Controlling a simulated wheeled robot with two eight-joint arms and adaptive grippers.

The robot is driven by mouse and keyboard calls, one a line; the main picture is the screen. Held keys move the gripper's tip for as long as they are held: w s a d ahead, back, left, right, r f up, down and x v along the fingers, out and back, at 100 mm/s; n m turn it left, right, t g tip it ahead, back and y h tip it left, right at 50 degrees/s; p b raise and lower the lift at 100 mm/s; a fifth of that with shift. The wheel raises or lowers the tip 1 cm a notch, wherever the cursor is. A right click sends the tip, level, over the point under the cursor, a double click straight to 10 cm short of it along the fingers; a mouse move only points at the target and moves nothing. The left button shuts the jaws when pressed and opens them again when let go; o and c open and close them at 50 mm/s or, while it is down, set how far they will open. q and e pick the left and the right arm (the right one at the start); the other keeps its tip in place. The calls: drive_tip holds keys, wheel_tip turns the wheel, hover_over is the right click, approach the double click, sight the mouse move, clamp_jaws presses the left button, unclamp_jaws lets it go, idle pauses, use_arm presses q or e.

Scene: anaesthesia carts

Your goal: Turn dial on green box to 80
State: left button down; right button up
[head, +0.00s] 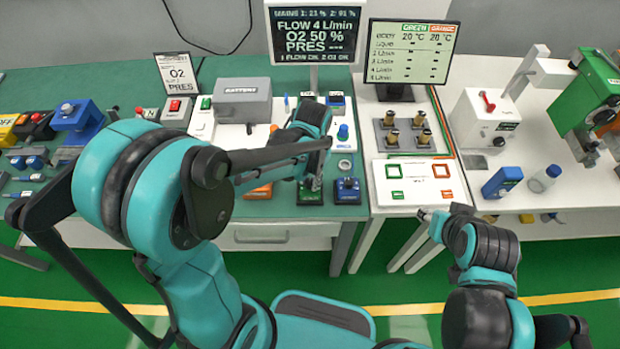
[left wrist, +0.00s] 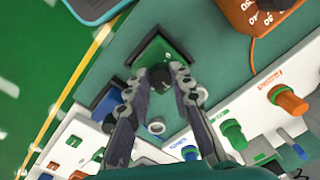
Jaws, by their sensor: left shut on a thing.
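The green box (head: 309,197) sits near the front edge of the green-topped cart, between an orange box and a blue box. It also shows in the left wrist view (left wrist: 152,52), with a dark round dial (left wrist: 161,77) on top. My left gripper (head: 313,180) reaches down over it. In the left wrist view, the fingertips of this gripper (left wrist: 162,84) are closed on the two sides of the dial. The dial's scale and pointer are hidden or too small to read. My right gripper (head: 424,214) hangs in front of the white cart, away from the boxes; its jaws are unclear.
The blue dial box (head: 349,190) stands close on the right, the orange dial box (head: 258,191) on the left. A dark screen (head: 315,33) behind reads FLOW 4 L/min, O2 50 %. A white panel with knobs (left wrist: 255,125) lies close to my left gripper.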

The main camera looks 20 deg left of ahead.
sight(309, 183)
use_arm(q)
drive_tip(key=m, duration=0.6)
drive_tip(key=shift+a+m, duration=0.1)
drive_tip(key=shift+m, duration=0.2)
drive_tip(key=m, duration=0.6)
drive_tip(key=shift+w, duration=0.1)
drive_tip(key=shift+m, duration=0.4)
drive_tip(key=c, duration=1.3)
unclamp_jaws()
drive_tip(key=r, duration=1.2)
drive_tip(key=shift+s, duration=0.2)
